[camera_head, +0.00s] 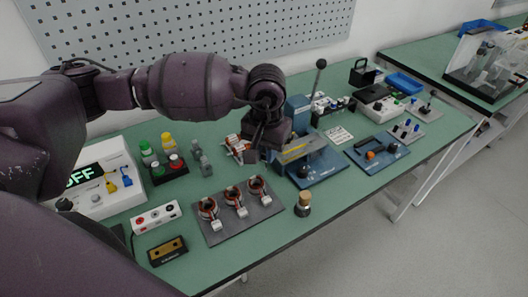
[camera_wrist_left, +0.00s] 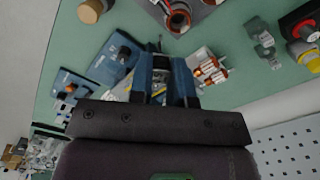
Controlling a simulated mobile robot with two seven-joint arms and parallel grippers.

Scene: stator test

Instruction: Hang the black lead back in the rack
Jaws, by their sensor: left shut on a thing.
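My left gripper (camera_head: 266,138) points down over the middle of the bench, just left of the blue lever press (camera_head: 298,108). In the left wrist view my gripper (camera_wrist_left: 161,85) is shut on a small dark thing, whose thin tip shows between the fingers. I cannot make out for certain whether this is the black lead. A low dark stand (camera_head: 338,106) with small upright pieces is behind the press. I cannot tell whether it is the lead rack. My right gripper is not in view.
A grey plate (camera_head: 218,237) with three copper-wound stators lies in front of my gripper. A cork-topped cylinder (camera_head: 303,204) stands near the front edge. A white tester (camera_head: 92,203) reading OFF is at the left. Free green bench (camera_head: 262,236) shows near the front.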

